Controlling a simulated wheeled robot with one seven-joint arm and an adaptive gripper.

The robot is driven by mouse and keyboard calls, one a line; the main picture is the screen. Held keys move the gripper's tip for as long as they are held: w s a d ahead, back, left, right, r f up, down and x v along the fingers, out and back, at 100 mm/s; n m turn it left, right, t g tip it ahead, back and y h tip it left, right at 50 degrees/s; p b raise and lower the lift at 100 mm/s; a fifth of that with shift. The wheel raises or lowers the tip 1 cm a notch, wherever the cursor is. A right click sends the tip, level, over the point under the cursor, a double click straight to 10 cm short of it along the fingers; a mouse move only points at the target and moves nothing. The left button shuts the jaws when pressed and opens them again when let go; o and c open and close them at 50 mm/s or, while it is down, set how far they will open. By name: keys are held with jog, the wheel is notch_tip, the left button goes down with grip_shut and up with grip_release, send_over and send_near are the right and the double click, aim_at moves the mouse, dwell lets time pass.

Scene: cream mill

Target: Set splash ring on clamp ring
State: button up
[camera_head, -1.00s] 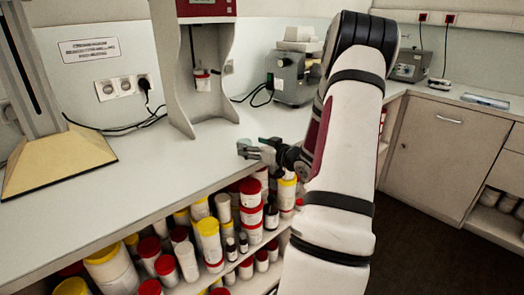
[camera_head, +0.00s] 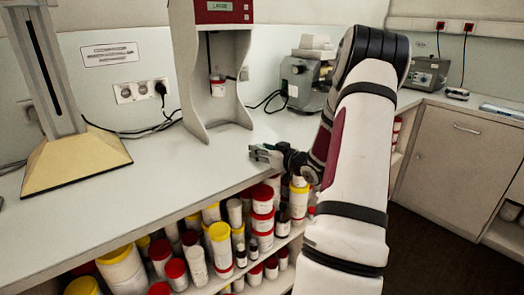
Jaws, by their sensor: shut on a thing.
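My gripper (camera_head: 262,153) is above the front edge of the white counter (camera_head: 185,172), pointing left, in front of the grey mixing machine (camera_head: 236,62). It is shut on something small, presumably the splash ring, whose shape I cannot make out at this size. The machine has a red panel at its top and a white jar with a red rim (camera_head: 218,86) held between its side walls. The gripper is apart from the machine, to the right of and below that jar in the picture. I cannot pick out the clamp ring.
A stand with a yellowish base (camera_head: 78,163) is on the counter at left. A grey device (camera_head: 304,82) stands behind my gripper. Shelves below the counter hold several jars (camera_head: 222,250) with red or yellow lids. The counter between stand and machine is mostly clear.

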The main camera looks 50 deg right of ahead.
jog(key=shift+r, duration=0.1)
jog(key=shift+r+p, duration=1.05)
jog(key=shift+r, duration=0.15)
